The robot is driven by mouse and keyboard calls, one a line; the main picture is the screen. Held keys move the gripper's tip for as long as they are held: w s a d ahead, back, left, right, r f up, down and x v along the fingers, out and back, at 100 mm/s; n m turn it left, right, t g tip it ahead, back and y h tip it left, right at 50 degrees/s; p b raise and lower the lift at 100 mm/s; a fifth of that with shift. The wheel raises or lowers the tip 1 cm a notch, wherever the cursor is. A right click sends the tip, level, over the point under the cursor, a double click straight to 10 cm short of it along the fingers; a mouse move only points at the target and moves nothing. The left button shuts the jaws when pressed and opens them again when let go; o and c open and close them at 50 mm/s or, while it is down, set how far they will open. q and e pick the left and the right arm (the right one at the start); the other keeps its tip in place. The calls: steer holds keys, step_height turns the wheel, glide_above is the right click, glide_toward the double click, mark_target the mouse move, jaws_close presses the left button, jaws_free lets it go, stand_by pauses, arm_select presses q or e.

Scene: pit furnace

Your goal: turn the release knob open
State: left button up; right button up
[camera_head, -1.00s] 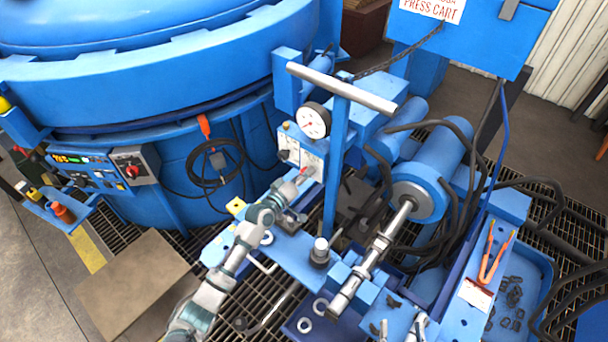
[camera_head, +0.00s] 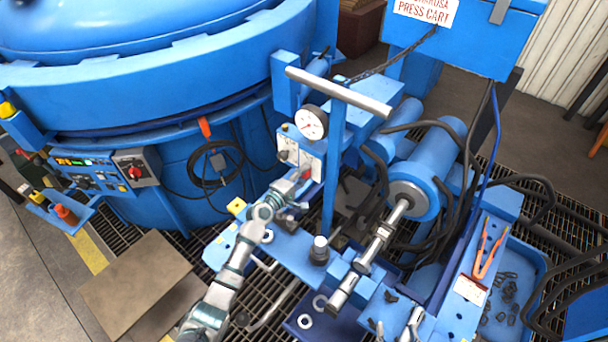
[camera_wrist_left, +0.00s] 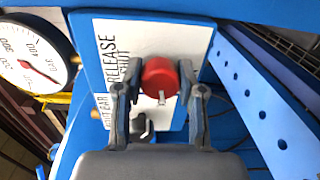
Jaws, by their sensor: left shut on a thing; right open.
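The red release knob (camera_wrist_left: 161,77) sits on a white label panel (camera_wrist_left: 108,48) with the words RELEASE and SHUT in the left wrist view. A small pale pointer mark shows on the knob's lower edge. My left gripper (camera_wrist_left: 159,90) has one finger on each side of the knob and is shut on it. In the head view, my left gripper (camera_head: 298,184) reaches the front of the blue valve box, and the knob (camera_head: 306,174) shows as a small red spot there.
A pressure gauge (camera_head: 311,123) stands above the panel. A T-handled blue post (camera_head: 334,165) rises just right of my left arm. A cylinder with a rod (camera_head: 412,190), black hoses and a tray of small dark parts (camera_head: 508,290) lie to the right.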

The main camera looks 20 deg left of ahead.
arm_select(q)
steer(key=shift+a, duration=0.25)
steer(key=o, duration=0.8)
steer(key=shift+f, duration=0.1)
steer(key=o, duration=0.3)
steer(key=shift+w+f, duration=0.1)
steer(key=shift+w, duration=0.05)
steer(key=shift+o, duration=0.2)
steer(key=shift+s+a, duration=0.1)
steer(key=shift+s, duration=0.1)
steer(key=v, duration=1.1)
steer(key=shift+s+a, duration=0.25)
steer(key=shift+s, duration=0.05)
